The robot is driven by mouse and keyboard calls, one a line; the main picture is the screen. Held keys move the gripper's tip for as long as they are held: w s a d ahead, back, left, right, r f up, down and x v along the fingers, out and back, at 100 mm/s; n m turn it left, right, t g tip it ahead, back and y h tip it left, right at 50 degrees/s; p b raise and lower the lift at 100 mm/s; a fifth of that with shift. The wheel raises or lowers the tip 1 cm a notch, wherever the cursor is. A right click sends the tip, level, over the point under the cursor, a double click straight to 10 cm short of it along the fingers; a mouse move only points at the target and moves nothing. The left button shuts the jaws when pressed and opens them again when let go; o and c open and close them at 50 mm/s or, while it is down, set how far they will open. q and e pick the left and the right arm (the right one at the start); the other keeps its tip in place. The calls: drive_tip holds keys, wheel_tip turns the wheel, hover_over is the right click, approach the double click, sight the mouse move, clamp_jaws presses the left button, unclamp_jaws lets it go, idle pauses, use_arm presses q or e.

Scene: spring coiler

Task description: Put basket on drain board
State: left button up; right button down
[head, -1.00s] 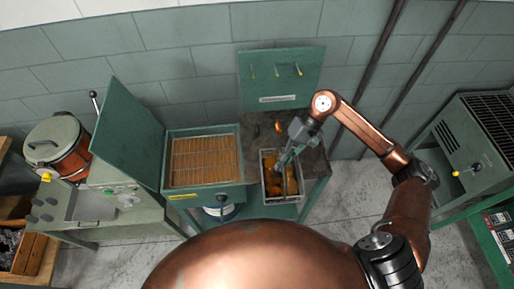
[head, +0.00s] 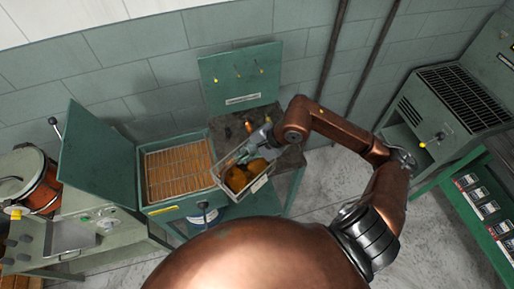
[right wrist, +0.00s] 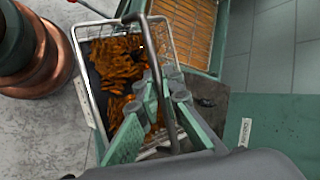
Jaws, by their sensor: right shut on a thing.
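The wire basket (head: 221,184) holds orange-brown pieces and sits turned at an angle by the right edge of the green box in the head view. My right gripper (head: 262,146) is shut on its handle. In the right wrist view, the fingers (right wrist: 158,92) close around the grey handle bar, with the basket rim (right wrist: 86,98) beyond. A wire rack (head: 180,170) over an orange-brown surface lies in the open green box, left of the basket; I cannot tell whether this is the drain board. Whether the basket touches anything beneath is unclear. My left gripper is not in view.
A dark worktop (head: 290,158) lies behind and right of the basket, with a green panel with hooks (head: 240,75) above it. The raised green lid (head: 95,155) stands left of the rack. A green machine (head: 440,110) stands at the right.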

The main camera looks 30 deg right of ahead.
wheel_tip(320, 180, up, 4)
drive_tip(key=m+t+h, duration=0.2)
drive_tip(key=m+h, duration=0.1)
drive_tip(key=m, duration=0.2)
drive_tip(key=shift+m, duration=0.3)
drive_tip(key=w+d+f, duration=0.1)
drive_tip(key=d, duration=0.1)
drive_tip(key=w+d+f+p, duration=0.1)
drive_tip(key=w+d, duration=0.1)
drive_tip(key=d, duration=0.1)
drive_tip(key=w+d+f, duration=0.1)
drive_tip(key=d+f, duration=0.1)
drive_tip(key=d, duration=0.1)
drive_tip(key=shift+w+p, duration=0.4)
drive_tip(key=w+d+f+p, duration=0.1)
drive_tip(key=d+f, duration=0.3)
drive_tip(key=f, duration=0.4)
drive_tip(key=shift+w+f+p, duration=0.3)
drive_tip(key=shift+w+f, duration=0.05)
drive_tip(key=shift+w, duration=0.25)
drive_tip(key=c, duration=2.5)
unclamp_jaws()
drive_tip(key=shift+f, duration=0.1)
drive_tip(key=o, duration=0.4)
drive_tip(key=shift+s, duration=0.1)
